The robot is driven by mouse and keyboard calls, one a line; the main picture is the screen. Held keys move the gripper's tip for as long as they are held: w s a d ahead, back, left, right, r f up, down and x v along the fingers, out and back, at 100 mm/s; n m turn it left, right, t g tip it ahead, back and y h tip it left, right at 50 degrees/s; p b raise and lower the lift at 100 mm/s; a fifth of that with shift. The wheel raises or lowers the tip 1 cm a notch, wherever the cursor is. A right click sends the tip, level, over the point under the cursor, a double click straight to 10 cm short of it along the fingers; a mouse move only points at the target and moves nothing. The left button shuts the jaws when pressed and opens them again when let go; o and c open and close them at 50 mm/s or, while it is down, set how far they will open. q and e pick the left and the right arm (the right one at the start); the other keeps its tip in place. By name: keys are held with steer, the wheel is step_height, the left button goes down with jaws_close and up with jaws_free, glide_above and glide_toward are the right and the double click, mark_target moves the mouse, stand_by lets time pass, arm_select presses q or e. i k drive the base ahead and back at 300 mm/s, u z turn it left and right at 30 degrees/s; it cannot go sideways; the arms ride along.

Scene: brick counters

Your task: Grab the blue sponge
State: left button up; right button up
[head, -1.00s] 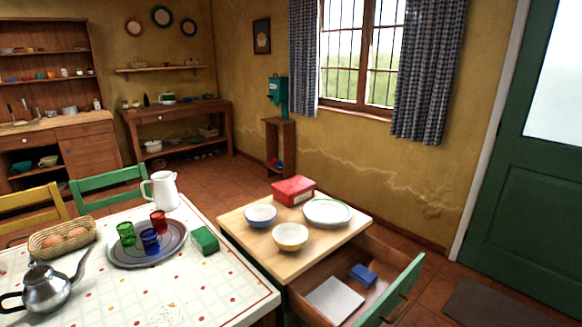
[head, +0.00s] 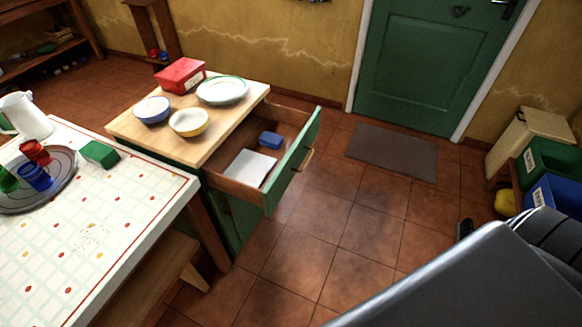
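The blue sponge (head: 270,139) is a small blue block lying in the open drawer (head: 230,190) of the cabinet, towards its far right end. A white flat item (head: 249,168) lies in the same drawer, nearer to me and apart from the sponge. The drawer has a green front with a handle and is pulled out to the right. A grey part of my own body fills the lower right. Neither of my grippers shows in the head view.
A red box (head: 181,76), two bowls and a plate (head: 222,91) stand on the cabinet top. The table (head: 95,225) with a tray, glasses and a green block is at left, with a bench below. Floor right of the drawer is clear up to the mat (head: 392,153).

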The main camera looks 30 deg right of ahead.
mark_target(273, 141)
steer(key=z, duration=2.3)
steer(key=i, duration=2.6)
steer(key=u, duration=3.15)
